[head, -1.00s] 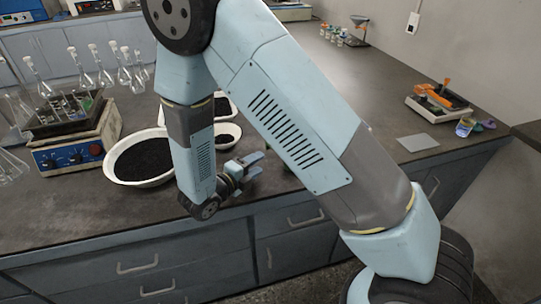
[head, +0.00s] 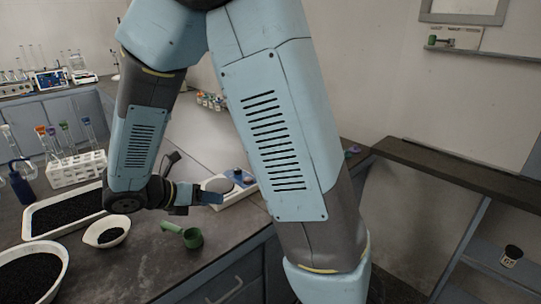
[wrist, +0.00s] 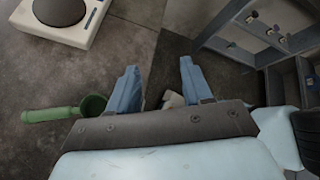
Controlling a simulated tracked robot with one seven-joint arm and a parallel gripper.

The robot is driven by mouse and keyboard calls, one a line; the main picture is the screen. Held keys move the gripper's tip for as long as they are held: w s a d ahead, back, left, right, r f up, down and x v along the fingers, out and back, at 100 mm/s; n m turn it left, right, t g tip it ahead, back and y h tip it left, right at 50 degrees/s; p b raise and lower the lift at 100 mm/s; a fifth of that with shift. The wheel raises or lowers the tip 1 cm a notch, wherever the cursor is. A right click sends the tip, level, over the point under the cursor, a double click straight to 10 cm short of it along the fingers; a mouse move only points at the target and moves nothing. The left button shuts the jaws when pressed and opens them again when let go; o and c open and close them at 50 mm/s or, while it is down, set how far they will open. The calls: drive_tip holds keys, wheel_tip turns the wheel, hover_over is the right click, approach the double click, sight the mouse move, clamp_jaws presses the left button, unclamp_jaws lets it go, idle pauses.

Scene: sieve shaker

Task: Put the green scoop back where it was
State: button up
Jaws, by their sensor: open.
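A green scoop (head: 187,237) lies on the dark bench top, right of the small white bowl in the head view. In the wrist view the scoop (wrist: 62,113) is at the left, its cup end close to the left finger and its handle pointing left. My gripper (head: 213,197) is above the bench, behind and to the right of the scoop in the head view. In the wrist view my gripper (wrist: 158,72) is open, with nothing between its fingers. A small green object (head: 434,41), shaped like a scoop, is on a narrow wall shelf (head: 458,51).
The small white bowl (head: 91,236), a white tray (head: 33,221) and a larger bowl (head: 62,262) hold dark granules at the left. A white device with a round grey plate (wrist: 87,29) stands behind the scoop. A dark side shelf (head: 450,168) is at the right.

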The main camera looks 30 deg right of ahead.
drive_tip(key=s+d+r+m+t+y, duration=0.1)
drive_tip(key=s+d+r+m+y, duration=0.4)
drive_tip(key=m, duration=0.8)
drive_tip(key=s+d+r+m+t+y, duration=0.1)
drive_tip(key=s+d+r+m+y, duration=0.4)
drive_tip(key=s+r+m, duration=0.5)
drive_tip(key=shift+d+r+m+t+y, duration=0.4)
drive_tip(key=shift+r+m, duration=0.65)
drive_tip(key=shift+m, duration=1.15)
